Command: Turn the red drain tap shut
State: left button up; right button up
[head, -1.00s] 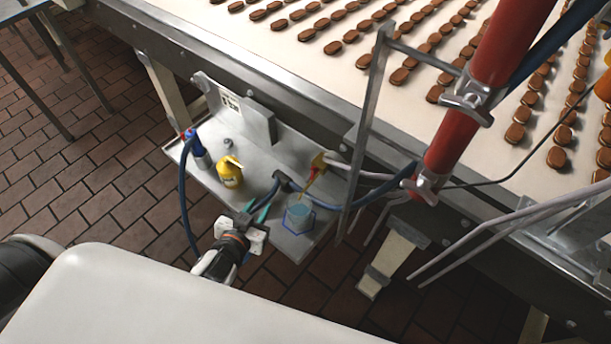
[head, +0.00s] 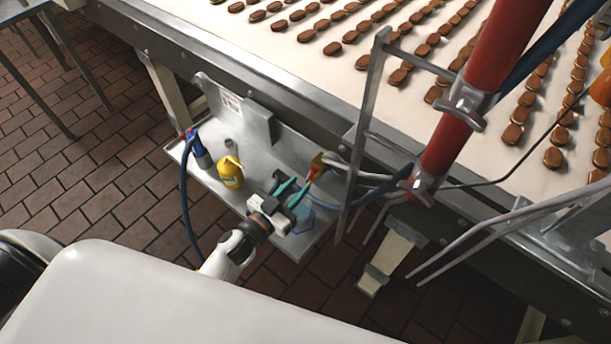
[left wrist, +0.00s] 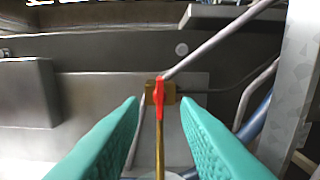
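The red drain tap (head: 317,168) sits on a brass fitting at the back right of the small metal shelf in the head view. In the left wrist view its red handle (left wrist: 160,98) hangs upright in front of the brass body, with a thin amber line running down below it. My left gripper (head: 303,187) is open, its teal fingertips close to the tap; in the wrist view they stand on either side of the handle, with gaps. A clear cup (head: 303,222) below is mostly hidden by the gripper. My right gripper is out of view.
A metal upright (head: 359,150) and pale pipes stand right of the tap. The conveyor (head: 300,62) with biscuits runs behind.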

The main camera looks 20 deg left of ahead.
aim_at(310, 174)
pick_arm(q)
jog(key=shift+x, duration=2.05)
jog(key=shift+c, duration=0.6)
grip_shut()
